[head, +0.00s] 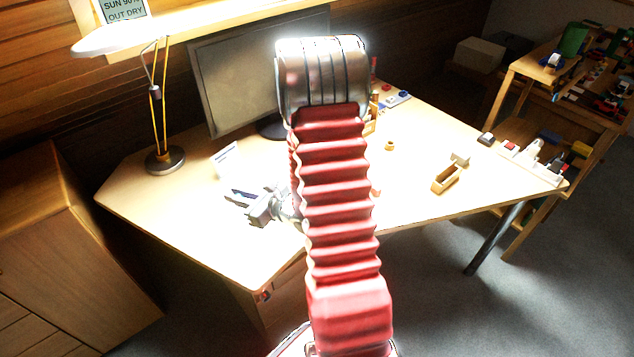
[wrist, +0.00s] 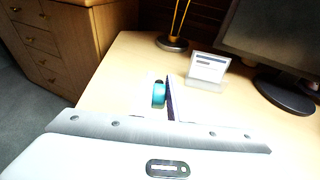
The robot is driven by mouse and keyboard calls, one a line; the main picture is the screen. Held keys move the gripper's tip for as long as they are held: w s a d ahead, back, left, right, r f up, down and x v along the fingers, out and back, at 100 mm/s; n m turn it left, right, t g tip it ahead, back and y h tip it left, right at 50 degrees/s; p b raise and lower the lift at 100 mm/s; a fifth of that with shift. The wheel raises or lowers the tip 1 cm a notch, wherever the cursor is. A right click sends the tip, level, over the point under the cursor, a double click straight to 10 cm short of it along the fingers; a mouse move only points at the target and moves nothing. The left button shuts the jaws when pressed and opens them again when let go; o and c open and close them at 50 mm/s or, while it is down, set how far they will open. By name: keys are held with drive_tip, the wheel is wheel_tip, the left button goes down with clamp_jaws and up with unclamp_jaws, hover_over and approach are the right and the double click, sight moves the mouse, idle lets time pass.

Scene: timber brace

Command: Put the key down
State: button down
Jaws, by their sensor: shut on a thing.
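My gripper (head: 238,196) reaches over the left part of the desk, its fingers pointing left. In the wrist view my gripper (wrist: 166,92) is shut on the key (wrist: 159,95), which shows as a small teal piece with a dark end between the fingers. The rest of its shape is hidden or too small to make out. In the head view the key cannot be told from the fingers. I cannot tell whether it touches the desk top.
A small white sign (wrist: 207,70) stands just beyond the fingers, before the monitor (wrist: 276,50). A lamp (head: 165,160) stands at the desk's left. A wooden tray (head: 449,179) and small blocks lie on the right. The desk's front left (head: 190,225) is clear.

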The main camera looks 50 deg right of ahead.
drive_tip(key=s+d+r+m+t+h, duration=0.1)
drive_tip(key=s+d+m+h, duration=0.1)
drive_tip(key=d, duration=0.8)
drive_tip(key=s+d+m+h, duration=0.1)
drive_tip(key=s+d+h, duration=0.2)
drive_tip(key=d, duration=0.7)
drive_tip(key=shift+s+d+r+m+t, duration=0.25)
drive_tip(key=shift+s+r+m+t, duration=0.15)
drive_tip(key=shift+s, duration=0.8)
drive_tip(key=shift+f, duration=0.15)
drive_tip(key=shift+f, duration=2.8)
drive_tip(key=shift+f, duration=2.1)
